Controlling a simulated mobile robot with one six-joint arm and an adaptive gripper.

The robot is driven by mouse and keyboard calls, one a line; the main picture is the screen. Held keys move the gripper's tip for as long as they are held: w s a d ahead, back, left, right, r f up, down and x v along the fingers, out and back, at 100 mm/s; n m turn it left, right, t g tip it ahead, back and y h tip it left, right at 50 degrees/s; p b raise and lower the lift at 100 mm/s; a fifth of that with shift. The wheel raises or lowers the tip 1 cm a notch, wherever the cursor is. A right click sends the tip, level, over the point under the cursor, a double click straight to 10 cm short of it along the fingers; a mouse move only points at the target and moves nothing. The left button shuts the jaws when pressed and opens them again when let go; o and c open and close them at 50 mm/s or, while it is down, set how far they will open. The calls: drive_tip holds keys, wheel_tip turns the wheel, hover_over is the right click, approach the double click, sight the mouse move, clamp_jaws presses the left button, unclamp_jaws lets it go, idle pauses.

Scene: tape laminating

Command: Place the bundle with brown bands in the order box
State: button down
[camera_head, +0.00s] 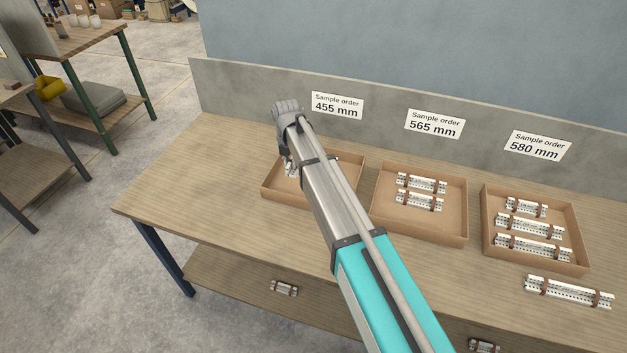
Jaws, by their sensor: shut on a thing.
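My gripper (290,166) is at the left cardboard box (270,191), under the sign "455 mm". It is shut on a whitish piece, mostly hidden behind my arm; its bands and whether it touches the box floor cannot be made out. The middle box (382,219), under "565 mm", holds two white perforated bundles with brown bands, an upper one (422,184) and a lower one (418,201). The right box (520,260), under "580 mm", holds three banded bundles of different lengths. A long bundle with brown bands (568,291) lies on the table in front of the right box.
The wooden table (190,170) is clear at its left end. A grey panel (240,90) stands along its back edge. Short bundles lie on the lower shelf, one at the left (284,288) and one at the right (484,346). Other workbenches stand at the far left.

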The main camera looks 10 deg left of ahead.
sight(297, 173)
drive_tip(key=shift+s, duration=0.15)
drive_tip(key=shift+s+d+r+m, duration=0.15)
drive_tip(key=shift+s+d+m, duration=0.2)
drive_tip(key=shift+m, duration=0.25)
drive_tip(key=s+d+r+m+p, duration=0.3)
drive_tip(key=s+d+m, duration=0.5)
drive_tip(key=m, duration=0.8)
drive_tip(key=shift+s+d+r+m+p, duration=0.2)
drive_tip(key=shift+s+m+p, duration=0.25)
drive_tip(key=shift+s, duration=0.75)
drive_tip(key=shift+a, duration=0.1)
drive_tip(key=w+a+f+b, duration=0.1)
drive_tip(key=w+a, duration=0.1)
drive_tip(key=w+a+f+b, duration=0.1)
drive_tip(key=w+b, duration=0.1)
drive_tip(key=w, duration=0.1)
drive_tip(key=w+a+f+b, duration=0.1)
drive_tip(key=w+a+f, duration=0.1)
drive_tip(key=shift+w+a+f, duration=0.1)
drive_tip(key=shift+w+a, duration=0.1)
drive_tip(key=shift+a, duration=0.15)
drive_tip(key=w+f+b, duration=0.1)
drive_tip(key=w+a+f+b, duration=0.1)
drive_tip(key=f+b, duration=0.1)
drive_tip(key=w+a+f+b, duration=0.1)
drive_tip(key=b, duration=0.1)
drive_tip(key=shift+a+f, duration=0.2)
drive_tip(key=shift+f, duration=0.15)
